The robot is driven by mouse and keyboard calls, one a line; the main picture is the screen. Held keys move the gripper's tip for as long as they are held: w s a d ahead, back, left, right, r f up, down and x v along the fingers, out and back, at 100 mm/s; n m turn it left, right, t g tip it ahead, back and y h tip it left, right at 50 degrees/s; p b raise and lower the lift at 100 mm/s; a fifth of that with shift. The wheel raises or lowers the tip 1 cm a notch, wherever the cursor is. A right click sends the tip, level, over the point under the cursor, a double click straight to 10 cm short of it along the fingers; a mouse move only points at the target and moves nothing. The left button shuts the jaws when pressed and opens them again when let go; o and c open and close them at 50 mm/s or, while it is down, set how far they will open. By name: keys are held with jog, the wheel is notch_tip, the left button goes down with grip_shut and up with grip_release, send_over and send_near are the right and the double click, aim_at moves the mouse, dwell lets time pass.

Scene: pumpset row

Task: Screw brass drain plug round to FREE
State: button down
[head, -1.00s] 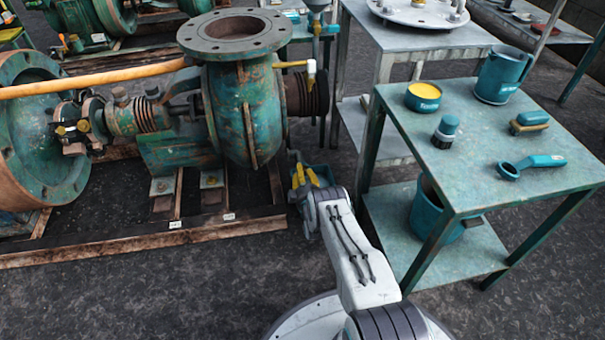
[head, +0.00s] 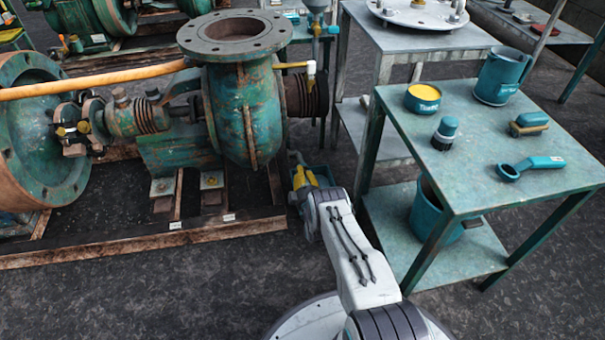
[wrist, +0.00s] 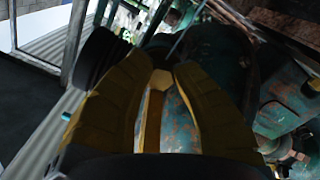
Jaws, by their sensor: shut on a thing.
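My gripper (head: 302,172) is low beside the right end of the green pump casing (head: 242,115), its yellow fingers pointing away from me. In the wrist view, the two yellow fingers (wrist: 157,70) close from both sides on a small brass-coloured piece with a flat-sided head, the brass drain plug (wrist: 159,80). The worn teal pump body (wrist: 205,60) is just beyond the fingertips. In the head view the plug is hidden by the gripper. No FREE mark can be read in either view.
A teal tray (head: 325,174) sits on the floor by my gripper. The pump's rusty base frame (head: 200,229) lies to the left. A teal table (head: 470,190) with a mug, tin, brush and wrench stands close on the right. An orange hose (head: 100,80) crosses the left.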

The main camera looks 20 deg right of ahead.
jog(key=shift+a+r, duration=0.3)
jog(key=shift+f+p+v, duration=0.25)
jog(key=shift+p+v, duration=0.75)
jog(key=shift+v, duration=0.25)
jog(key=shift+s+d, duration=0.1)
jog(key=shift+d, duration=0.1)
jog(key=shift+s, duration=0.1)
jog(key=shift+s+a+p, duration=0.15)
jog(key=shift+s+p, duration=0.45)
jog(key=shift+s, duration=0.1)
